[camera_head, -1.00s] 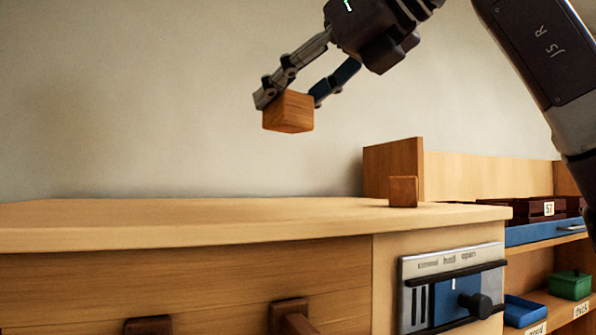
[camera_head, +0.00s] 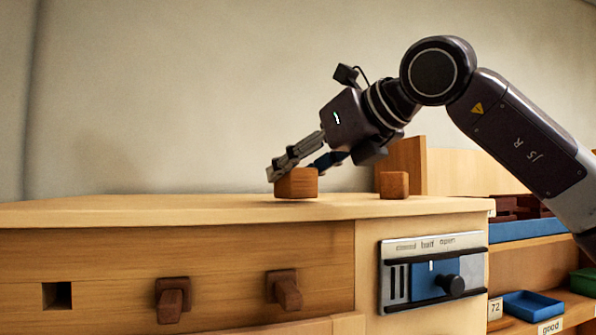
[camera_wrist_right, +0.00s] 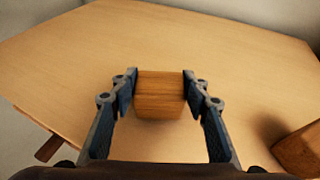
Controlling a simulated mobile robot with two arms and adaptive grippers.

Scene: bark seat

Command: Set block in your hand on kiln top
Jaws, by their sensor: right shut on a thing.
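The wooden block (camera_head: 297,184) is an orange-brown cube between the fingers of my right gripper (camera_head: 296,167). In the right wrist view the block (camera_wrist_right: 160,93) sits between both fingers of the gripper (camera_wrist_right: 160,88), which is shut on it. The block is at the kiln top (camera_head: 170,208), a pale wooden surface that also fills the right wrist view (camera_wrist_right: 75,60). Its lower edge appears to meet the surface; I cannot tell if it bears weight. My left gripper is not in view.
A second wooden block (camera_head: 394,185) stands on the kiln top to the right; a brown block shows at the right wrist view's lower right (camera_wrist_right: 300,150). A slider panel (camera_head: 432,272) and wooden pegs (camera_head: 285,290) are on the front. The left of the top is clear.

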